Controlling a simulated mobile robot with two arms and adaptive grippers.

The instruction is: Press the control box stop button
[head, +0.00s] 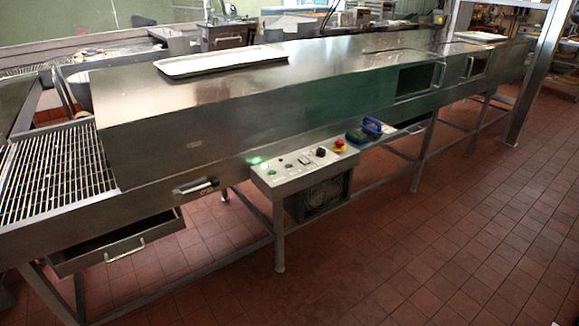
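The control box (300,181) is mounted on the front side of the long steel machine, near the middle of the head view. Its sloped top panel carries several controls. A red mushroom-shaped button on a yellow base (339,145) sits at the panel's right end. A black knob (321,152) is to its left. A green button (271,172) is near the left end, and a green light glows at the panel's back left corner. The panel lettering is too small to read. Neither of my grippers is in view.
The steel machine (240,110) runs diagonally across the view, with a pale tray (220,61) on top. A blue-handled item (371,127) lies just right of the box. An open drawer (120,243) juts out at left. The red tiled floor (420,255) in front is clear.

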